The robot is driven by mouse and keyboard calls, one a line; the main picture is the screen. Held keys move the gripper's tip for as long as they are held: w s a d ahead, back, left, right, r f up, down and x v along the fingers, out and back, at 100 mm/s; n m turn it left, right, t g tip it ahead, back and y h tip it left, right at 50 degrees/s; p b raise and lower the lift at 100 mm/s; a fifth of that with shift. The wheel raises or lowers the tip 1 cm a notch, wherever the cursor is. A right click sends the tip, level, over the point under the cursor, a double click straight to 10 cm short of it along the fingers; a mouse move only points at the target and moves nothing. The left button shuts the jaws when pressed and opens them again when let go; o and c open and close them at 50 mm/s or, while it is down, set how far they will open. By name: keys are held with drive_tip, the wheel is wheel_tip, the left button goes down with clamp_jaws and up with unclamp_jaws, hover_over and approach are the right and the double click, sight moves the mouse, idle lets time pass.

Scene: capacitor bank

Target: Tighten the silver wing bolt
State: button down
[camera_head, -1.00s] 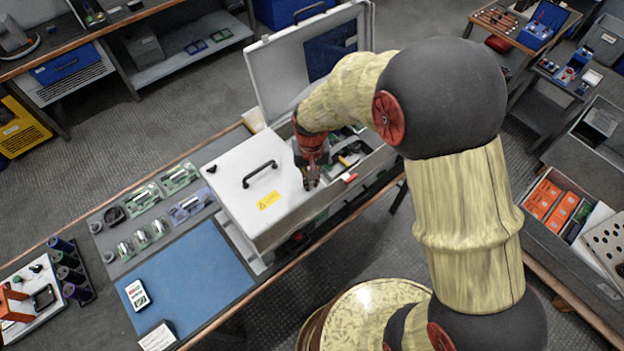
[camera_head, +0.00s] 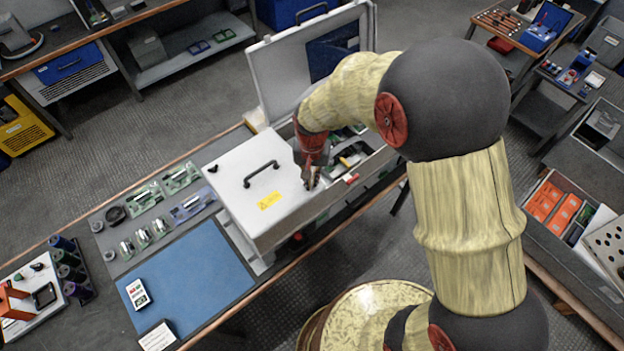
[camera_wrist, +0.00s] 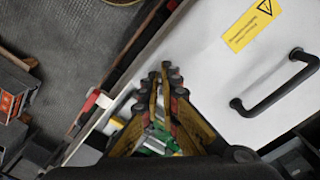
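My gripper (camera_head: 311,182) points down at the right edge of the white cover panel (camera_head: 245,187) of the open case. In the wrist view the two fingertips (camera_wrist: 164,72) are close together, with a narrow gap between them, beside the panel's edge. I cannot make out the silver wing bolt in either view; the fingers may hide it. I cannot tell whether they are closed on anything.
The case's raised lid (camera_head: 308,62) stands behind my gripper. An open compartment with green and dark parts (camera_head: 350,155) lies to its right. A red-and-white piece (camera_wrist: 93,103) sits on the case's rim. A blue mat (camera_head: 200,272) lies on the bench at left.

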drive_tip(key=m, duration=0.4)
drive_tip(key=shift+w+a+m, duration=0.1)
drive_tip(key=shift+a+m, duration=0.2)
drive_tip(key=shift+w+a+m+b, duration=0.15)
drive_tip(key=shift+m+b, duration=0.15)
drive_tip(key=shift+m, duration=1.7)
drive_tip(key=c, duration=2.1)
unclamp_jaws()
drive_tip(key=shift+o, duration=0.2)
wheel_tip(320, 180, up, 12)
